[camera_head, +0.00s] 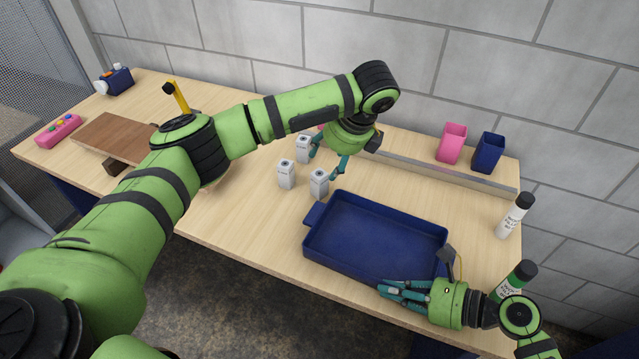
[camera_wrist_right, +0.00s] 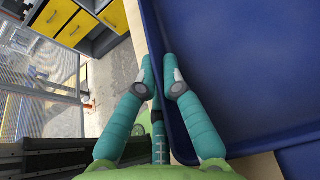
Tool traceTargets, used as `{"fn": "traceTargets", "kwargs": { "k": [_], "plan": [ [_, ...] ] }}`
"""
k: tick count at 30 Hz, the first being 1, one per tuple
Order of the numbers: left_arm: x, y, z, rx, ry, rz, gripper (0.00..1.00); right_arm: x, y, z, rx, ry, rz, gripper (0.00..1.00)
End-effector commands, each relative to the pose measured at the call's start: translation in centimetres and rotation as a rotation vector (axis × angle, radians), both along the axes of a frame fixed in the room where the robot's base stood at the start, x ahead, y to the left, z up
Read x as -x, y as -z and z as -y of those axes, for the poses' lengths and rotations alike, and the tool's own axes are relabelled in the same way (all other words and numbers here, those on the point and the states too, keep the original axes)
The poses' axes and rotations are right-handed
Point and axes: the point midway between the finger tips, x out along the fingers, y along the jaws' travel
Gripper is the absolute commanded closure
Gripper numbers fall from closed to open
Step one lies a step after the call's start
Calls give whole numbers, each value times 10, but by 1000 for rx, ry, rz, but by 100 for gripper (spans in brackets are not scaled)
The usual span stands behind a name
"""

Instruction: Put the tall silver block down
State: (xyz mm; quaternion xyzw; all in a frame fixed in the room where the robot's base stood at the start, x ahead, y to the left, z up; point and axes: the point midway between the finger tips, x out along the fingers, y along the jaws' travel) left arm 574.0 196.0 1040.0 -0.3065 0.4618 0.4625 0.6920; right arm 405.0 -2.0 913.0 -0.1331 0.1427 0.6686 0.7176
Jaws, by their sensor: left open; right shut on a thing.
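Three small silver-grey blocks with labels stand upright on the table: one at the front left (camera_head: 286,176), one at the front right (camera_head: 319,184) and one behind (camera_head: 302,150). I cannot tell which is the tall one. My left gripper (camera_head: 327,164) is open, its teal fingers pointing down close to the front-right and rear blocks, with nothing seen held. My right gripper (camera_head: 380,288) is at the front right edge of the blue tray (camera_head: 375,206). In the right wrist view its fingers (camera_wrist_right: 160,82) are shut on the tray's wall (camera_wrist_right: 153,40).
The tray looks empty. A brown board (camera_head: 115,137) lies at the left, near a pink box with buttons (camera_head: 58,131). Pink (camera_head: 451,144) and navy (camera_head: 487,153) cups stand at the back right, behind a grey rail (camera_head: 430,171). Bottles (camera_head: 514,217) stand along the right edge.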

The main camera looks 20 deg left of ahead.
Motion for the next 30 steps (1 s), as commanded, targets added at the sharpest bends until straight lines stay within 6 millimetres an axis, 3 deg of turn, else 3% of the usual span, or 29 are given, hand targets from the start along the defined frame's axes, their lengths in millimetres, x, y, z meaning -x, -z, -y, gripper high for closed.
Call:
{"fn": "traceTargets", "kwargs": {
  "k": [3,11,19,28,29,30],
  "plan": [
    [-3,19,-8,0,-3,-2,40,0,-1,0,-1,0,0,100],
    [-8,38,-15,1,-2,-1,40,0,0,0,-1,0,0,100],
    [-20,71,-29,2,-3,0,40,0,0,0,-1,0,0,100],
    [-21,77,-32,3,-2,2,40,0,0,0,-1,0,0,100],
    [-21,77,-32,3,-2,2,44,0,0,0,-1,0,0,100],
    [-21,77,-32,3,-2,2,60,0,0,0,-1,0,0,100]
  ]
}}
